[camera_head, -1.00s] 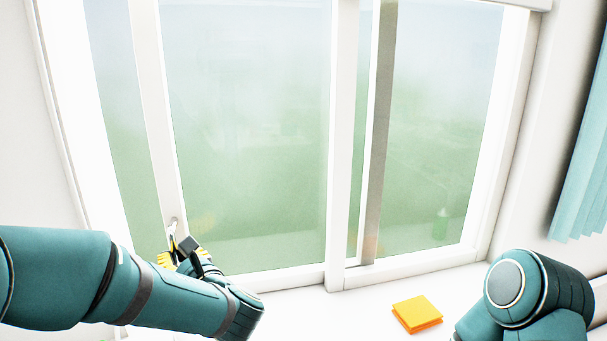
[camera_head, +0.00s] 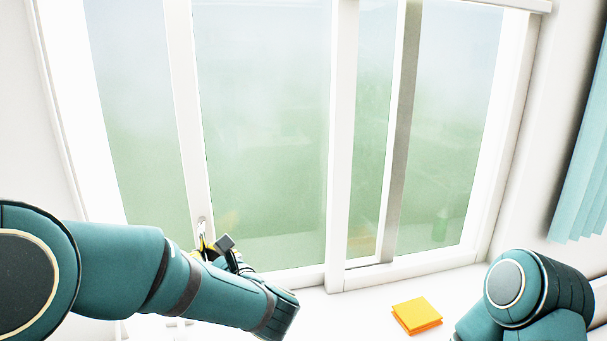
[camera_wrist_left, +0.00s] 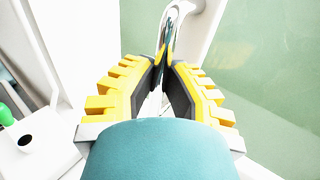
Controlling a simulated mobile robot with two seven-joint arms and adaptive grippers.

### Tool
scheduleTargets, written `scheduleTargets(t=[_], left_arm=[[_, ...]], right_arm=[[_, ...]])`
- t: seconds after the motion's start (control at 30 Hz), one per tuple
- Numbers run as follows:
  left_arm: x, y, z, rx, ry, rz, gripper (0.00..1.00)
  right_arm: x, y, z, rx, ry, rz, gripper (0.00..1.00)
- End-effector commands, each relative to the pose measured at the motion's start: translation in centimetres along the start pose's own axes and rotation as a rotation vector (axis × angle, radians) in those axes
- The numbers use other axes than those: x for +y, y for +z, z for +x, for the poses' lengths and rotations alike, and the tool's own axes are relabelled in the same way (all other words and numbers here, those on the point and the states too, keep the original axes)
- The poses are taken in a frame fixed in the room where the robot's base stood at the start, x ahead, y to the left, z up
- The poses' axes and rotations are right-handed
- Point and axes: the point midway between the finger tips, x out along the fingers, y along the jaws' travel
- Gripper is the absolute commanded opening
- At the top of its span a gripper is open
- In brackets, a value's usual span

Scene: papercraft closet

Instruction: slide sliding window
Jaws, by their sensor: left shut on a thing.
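The sliding window (camera_head: 187,100) is a white-framed glass pane that stands partly open, with a gap at its left. Its small handle (camera_head: 202,225) is low on the left upright of the sash; it also shows in the left wrist view (camera_wrist_left: 181,9). My left gripper (camera_head: 208,245) is at the handle, mostly hidden behind my forearm in the head view. In the left wrist view its yellow and black fingers (camera_wrist_left: 162,58) are closed together on the handle. My right gripper is out of view; only part of my right arm shows.
A teal curtain (camera_head: 583,150) hangs at the far right. A fixed white post (camera_head: 341,150) stands mid-window. A green-topped object (camera_wrist_left: 7,115) shows at left in the wrist view.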

Motion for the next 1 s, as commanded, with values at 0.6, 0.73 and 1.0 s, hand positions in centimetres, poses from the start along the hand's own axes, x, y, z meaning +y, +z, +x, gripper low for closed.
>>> scheduleTargets(t=[0.6,0.73,1.0], left_arm=[[-0.1,0.1,-0.3,-0.001,0.000,-0.001,0.27],[-0.1,0.0,-1.3,0.000,-0.002,-0.001,0.27],[-0.1,0.0,-3.8,0.000,-0.001,-0.001,0.27]], right_arm=[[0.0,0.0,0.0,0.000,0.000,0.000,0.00],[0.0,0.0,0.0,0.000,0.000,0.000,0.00],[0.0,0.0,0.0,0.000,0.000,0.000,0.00]])
